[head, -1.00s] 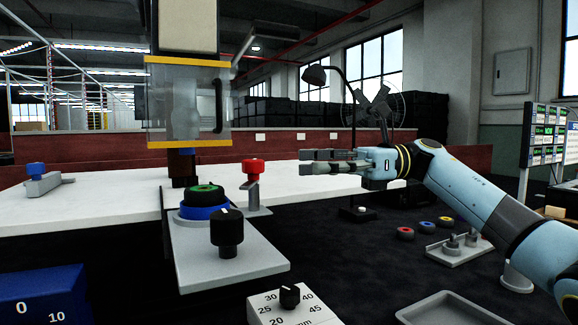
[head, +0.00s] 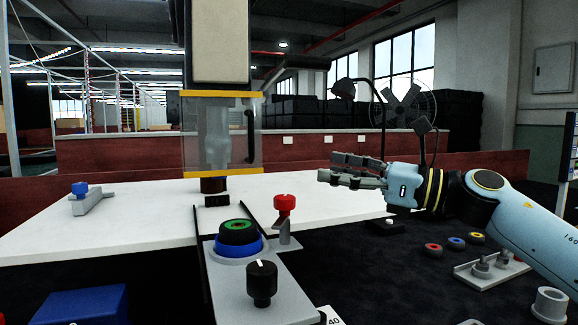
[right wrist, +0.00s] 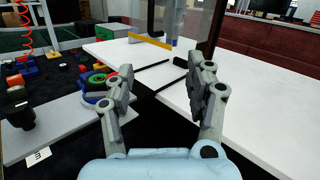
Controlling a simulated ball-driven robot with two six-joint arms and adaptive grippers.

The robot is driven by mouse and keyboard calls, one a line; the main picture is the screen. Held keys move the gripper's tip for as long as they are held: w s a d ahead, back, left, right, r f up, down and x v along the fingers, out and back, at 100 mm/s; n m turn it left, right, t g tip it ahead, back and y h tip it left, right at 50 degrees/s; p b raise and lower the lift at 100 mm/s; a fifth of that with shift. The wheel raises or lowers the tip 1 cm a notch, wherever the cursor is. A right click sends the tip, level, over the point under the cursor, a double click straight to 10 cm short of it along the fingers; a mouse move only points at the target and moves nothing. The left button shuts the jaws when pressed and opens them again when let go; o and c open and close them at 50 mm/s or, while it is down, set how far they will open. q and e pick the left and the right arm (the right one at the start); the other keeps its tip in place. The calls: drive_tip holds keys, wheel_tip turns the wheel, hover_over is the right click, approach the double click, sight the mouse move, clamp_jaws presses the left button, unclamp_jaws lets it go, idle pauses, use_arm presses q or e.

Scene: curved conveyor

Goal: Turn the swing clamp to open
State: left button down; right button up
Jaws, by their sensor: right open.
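The red-topped swing clamp (head: 285,210) stands on a grey post at the right edge of the fixture plate (head: 234,300), beside a green ring (head: 238,226) on a blue base. In the right wrist view its red top (right wrist: 126,71) shows partly behind my left-hand finger. My right gripper (head: 325,178) is open and empty, to the right of the clamp and a little above its red top in the head view, apart from it. It also shows in the right wrist view (right wrist: 163,78). My left gripper is not in view.
A black knob (head: 262,282) stands at the plate's front. A clear guard (head: 221,140) hangs over the white table (head: 150,215) behind. A blue-topped clamp (head: 80,192) stands at left. Small rings (head: 456,243) and a grey bracket (head: 490,272) lie at right.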

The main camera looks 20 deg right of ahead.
sight(294, 201)
drive_tip(key=s+a+f+m+h+p, duration=0.2)
drive_tip(key=s+f+p, duration=0.2)
drive_tip(key=s, duration=0.3)
drive_tip(key=p+x, duration=0.2)
drive_tip(key=x, duration=0.8)
drive_tip(key=shift+a, duration=0.35)
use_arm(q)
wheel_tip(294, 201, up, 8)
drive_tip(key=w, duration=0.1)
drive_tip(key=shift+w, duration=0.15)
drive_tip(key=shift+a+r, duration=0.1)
use_arm(e)
drive_tip(key=shift+c, duration=0.2)
